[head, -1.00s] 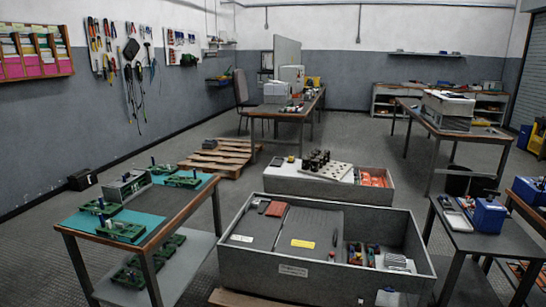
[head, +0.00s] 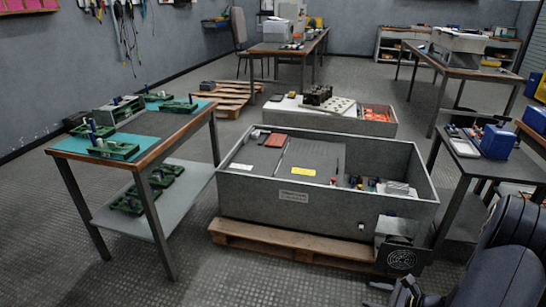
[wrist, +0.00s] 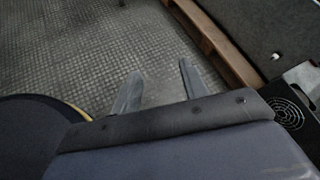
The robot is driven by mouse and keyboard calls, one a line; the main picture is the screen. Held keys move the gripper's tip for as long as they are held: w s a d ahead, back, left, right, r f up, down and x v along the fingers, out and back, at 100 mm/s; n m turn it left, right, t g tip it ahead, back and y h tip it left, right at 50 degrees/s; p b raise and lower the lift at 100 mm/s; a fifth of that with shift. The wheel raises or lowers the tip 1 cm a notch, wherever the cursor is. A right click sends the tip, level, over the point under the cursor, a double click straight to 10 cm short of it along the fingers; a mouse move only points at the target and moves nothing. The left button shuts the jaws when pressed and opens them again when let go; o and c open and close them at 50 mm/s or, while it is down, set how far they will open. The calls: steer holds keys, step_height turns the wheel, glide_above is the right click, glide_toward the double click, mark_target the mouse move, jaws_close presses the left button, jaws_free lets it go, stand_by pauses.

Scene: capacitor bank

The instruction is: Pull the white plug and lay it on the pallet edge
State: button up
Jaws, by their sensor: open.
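A small white plug (head: 361,227) sits in the front wall of the large grey crate (head: 270,203), toward its right end. It also shows as a small pale spot in the wrist view (wrist: 276,56). The wooden pallet (head: 290,244) lies under the crate, and its front edge sticks out; its edge also shows in the wrist view (wrist: 213,40). My gripper (wrist: 158,72) is open and empty over the bare floor, left of the pallet edge in the wrist view. In the head view it is low at the right, partly cut off by the frame.
A metal box with a round fan grille (head: 402,260) stands at the crate's front right corner, close to my arm. A workbench with green boards (head: 115,150) stands at left, and a small table with a blue box (head: 496,142) at right. Floor in front is clear.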

steer(key=s+d+f+m+t+h+b, duration=0.2)
steer(key=d+f+m, duration=0.4)
steer(key=f, duration=0.5)
steer(key=s+d+f+m+t+h+b, duration=0.2)
steer(key=d+f+m+h, duration=0.3)
steer(key=d+f, duration=0.5)
steer(key=shift+f+m+t+b, duration=0.5)
steer(key=shift+f+m+b, duration=0.1)
steer(key=shift+f+b, duration=0.15)
